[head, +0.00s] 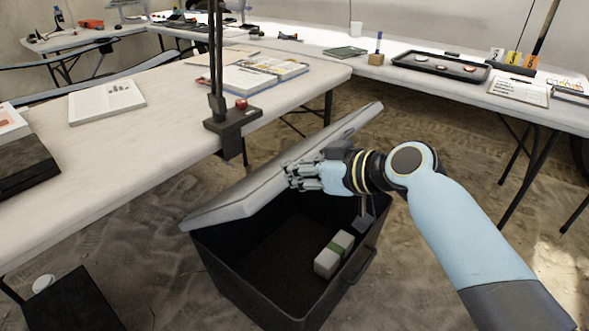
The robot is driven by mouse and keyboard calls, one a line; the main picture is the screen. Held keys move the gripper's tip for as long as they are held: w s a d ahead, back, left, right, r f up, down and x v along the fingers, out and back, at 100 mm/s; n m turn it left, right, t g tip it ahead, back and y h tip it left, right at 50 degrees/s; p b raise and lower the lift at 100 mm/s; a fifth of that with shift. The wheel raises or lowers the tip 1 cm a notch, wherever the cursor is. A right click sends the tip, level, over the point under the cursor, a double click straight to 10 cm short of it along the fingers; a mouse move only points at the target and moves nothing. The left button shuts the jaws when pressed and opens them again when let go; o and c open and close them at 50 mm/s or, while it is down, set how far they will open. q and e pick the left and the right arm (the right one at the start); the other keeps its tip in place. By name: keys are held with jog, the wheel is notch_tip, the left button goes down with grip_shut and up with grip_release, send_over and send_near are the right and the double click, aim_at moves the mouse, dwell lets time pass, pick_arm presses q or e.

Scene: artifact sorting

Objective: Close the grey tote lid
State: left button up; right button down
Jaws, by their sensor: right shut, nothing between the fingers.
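The grey tote (246,290) stands on the sandy ground with its mouth facing up. Its grey lid (235,197) is hinged partway up, tilted over the far left side, so the tote is open. A white box with a green band (333,254) lies inside at the right. My right gripper (290,177) is shut and empty, with its fingers at the underside or edge of the lid; I cannot tell whether they touch it. My left gripper is not in view.
A long white table (170,100) with books and a dark stand (233,117) with a red knob borders the tote at the upper left. Another table (400,85) crosses the back. Bare sand lies to the right. A black box (75,300) stands at the lower left.

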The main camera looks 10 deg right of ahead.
jog(key=w+r, duration=0.1)
jog(key=r, duration=0.1)
jog(key=b, duration=0.2)
send_over(268, 183)
jog(key=w+a, duration=0.2)
notch_tip(268, 183, down, 4)
jog(key=shift+s+d+r+t, duration=0.1)
jog(key=shift+d+t, duration=0.05)
jog(key=shift+t, duration=0.15)
jog(key=shift+s+d+f, duration=0.25)
jog(key=shift+s+f, duration=0.05)
jog(key=shift+f, duration=0.2)
jog(key=shift+s+d+f, duration=0.25)
jog(key=shift+f, duration=0.25)
jog(key=shift+s+d+f, duration=0.25)
jog(key=shift+s+f, duration=0.15)
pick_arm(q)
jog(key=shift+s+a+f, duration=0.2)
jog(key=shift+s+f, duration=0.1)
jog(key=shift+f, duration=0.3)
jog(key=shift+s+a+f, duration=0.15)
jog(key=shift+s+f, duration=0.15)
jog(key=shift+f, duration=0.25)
pick_arm(e)
jog(key=shift+f, duration=0.1)
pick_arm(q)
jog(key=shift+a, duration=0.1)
